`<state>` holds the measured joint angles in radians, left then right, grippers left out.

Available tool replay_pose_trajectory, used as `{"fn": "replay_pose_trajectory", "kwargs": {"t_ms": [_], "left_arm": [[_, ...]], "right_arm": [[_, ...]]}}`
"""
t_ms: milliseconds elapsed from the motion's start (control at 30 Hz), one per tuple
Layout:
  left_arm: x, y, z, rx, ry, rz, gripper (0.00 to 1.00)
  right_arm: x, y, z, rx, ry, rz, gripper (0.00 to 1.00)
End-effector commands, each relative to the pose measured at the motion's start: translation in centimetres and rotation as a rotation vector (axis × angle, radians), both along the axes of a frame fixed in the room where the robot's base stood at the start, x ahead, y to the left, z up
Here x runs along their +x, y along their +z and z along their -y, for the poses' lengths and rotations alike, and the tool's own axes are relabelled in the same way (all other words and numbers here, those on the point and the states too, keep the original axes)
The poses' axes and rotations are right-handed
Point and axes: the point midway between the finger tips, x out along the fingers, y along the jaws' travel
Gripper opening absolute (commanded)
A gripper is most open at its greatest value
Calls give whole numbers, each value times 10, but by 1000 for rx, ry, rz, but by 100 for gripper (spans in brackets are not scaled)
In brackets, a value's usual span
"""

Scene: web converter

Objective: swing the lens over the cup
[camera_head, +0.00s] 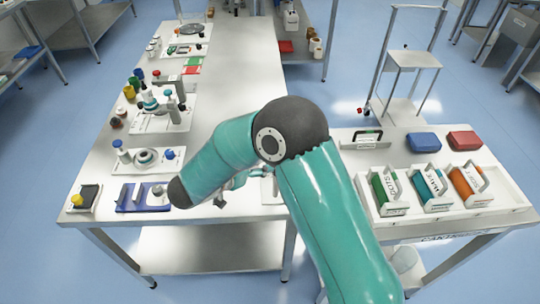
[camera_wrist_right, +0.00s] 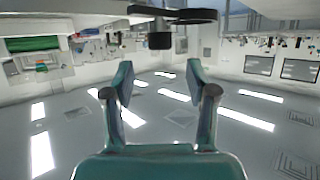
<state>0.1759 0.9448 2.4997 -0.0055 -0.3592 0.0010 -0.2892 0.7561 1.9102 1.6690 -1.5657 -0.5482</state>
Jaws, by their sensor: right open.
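A white plate (camera_head: 135,168) on the left of the long table carries a low round grey piece (camera_head: 146,157) and two blue-topped parts. Behind it a grey upright fixture (camera_head: 178,95) with teal parts stands on another white plate. I cannot tell which piece is the lens or the cup. My right arm reaches over the table's front; its gripper (camera_head: 222,199) is mostly hidden behind it. In the right wrist view the gripper (camera_wrist_right: 160,92) is open, with nothing between its fingers. A dark part (camera_wrist_right: 160,36), not identifiable, shows beyond the fingers. My left gripper is not in view.
A blue tray (camera_head: 128,197) and a small plate with a yellow knob (camera_head: 78,200) lie at the front left. Several bottles (camera_head: 129,92) stand along the left edge. The table's middle is clear.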

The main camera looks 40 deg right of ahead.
Motion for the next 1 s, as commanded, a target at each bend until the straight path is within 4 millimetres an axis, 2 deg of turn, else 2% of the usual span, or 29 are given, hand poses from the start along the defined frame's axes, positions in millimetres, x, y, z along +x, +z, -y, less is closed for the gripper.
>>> {"fn": "replay_pose_trajectory", "kwargs": {"t_ms": [100,300,1000], "left_arm": [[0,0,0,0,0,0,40],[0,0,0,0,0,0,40],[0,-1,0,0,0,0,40]], "right_arm": [[-5,9,-21,0,3,1,57],[-9,17,-40,-1,1,1,57],[-10,18,-44,-1,0,-1,57]]}}
